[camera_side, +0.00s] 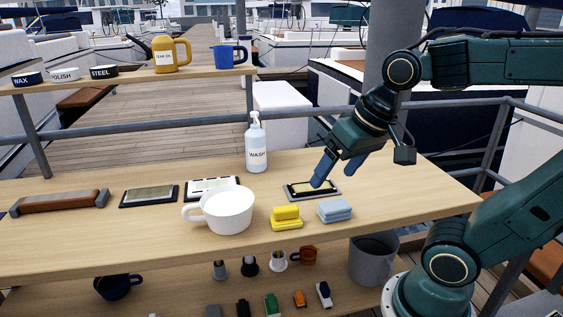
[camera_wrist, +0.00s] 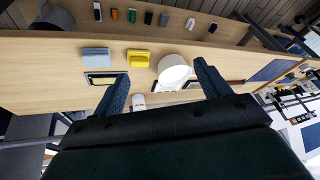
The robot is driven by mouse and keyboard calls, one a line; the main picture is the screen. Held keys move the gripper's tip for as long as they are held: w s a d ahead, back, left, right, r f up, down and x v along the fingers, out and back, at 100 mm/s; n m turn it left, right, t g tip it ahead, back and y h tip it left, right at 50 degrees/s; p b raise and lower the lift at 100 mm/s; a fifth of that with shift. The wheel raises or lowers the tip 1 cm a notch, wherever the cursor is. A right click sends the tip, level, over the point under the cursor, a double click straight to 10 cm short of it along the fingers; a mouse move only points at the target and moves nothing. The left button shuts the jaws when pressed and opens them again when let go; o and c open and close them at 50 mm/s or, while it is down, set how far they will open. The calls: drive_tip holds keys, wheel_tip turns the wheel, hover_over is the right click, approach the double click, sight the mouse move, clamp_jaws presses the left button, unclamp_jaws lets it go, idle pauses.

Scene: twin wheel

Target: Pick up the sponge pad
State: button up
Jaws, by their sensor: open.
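A yellow block-shaped piece (camera_side: 286,218), which looks like the sponge pad, lies near the front of the wooden bench. It has a smaller upper part on a wider base, and it also shows in the wrist view (camera_wrist: 138,59). My gripper (camera_side: 334,177) is open and empty, with its fingers pointing down, above the bench. It is behind and to the right of the yellow piece, near a dark-framed tray with a pale yellow surface (camera_side: 313,188). In the wrist view the fingers of my gripper (camera_wrist: 160,69) are spread wide apart.
A light blue folded stack (camera_side: 335,211) sits just right of the yellow piece, and a white mug (camera_side: 229,211) stands close on its left. A WASH bottle (camera_side: 256,145) stands behind. Trays and a brown bar (camera_side: 60,202) lie further left. The bench's right end is clear.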

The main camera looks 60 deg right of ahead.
drive_tip(key=w+d+f+m+g, duration=0.1)
drive_tip(key=w+d+m, duration=0.2)
drive_tip(key=w+m, duration=0.3)
drive_tip(key=m+g+y, duration=0.1)
drive_tip(key=m+g, duration=0.2)
drive_tip(key=m, duration=1.4)
hover_over(286, 208)
drive_tip(key=s+d, duration=0.1)
wheel_tip(286, 208, down, 13)
drive_tip(key=shift+r, duration=0.15)
drive_tip(key=shift+s+d, duration=0.1)
drive_tip(key=shift+w+a+f, duration=0.15)
drive_tip(key=shift+f, duration=1.25)
drive_tip(key=shift+w+a+f, duration=0.15)
drive_tip(key=shift+f, duration=1.3)
drive_tip(key=shift+w+a+f, duration=0.15)
drive_tip(key=shift+f, duration=1.25)
drive_tip(key=shift+f, duration=0.1)
drive_tip(key=shift+w+a+f, duration=0.1)
drive_tip(key=shift+w+f, duration=0.05)
drive_tip(key=shift+f, duration=1.1)
drive_tip(key=shift+w+a+f, duration=0.1)
drive_tip(key=shift+w+f, duration=0.05)
drive_tip(key=shift+f, duration=1.05)
drive_tip(key=c, duration=1.1)
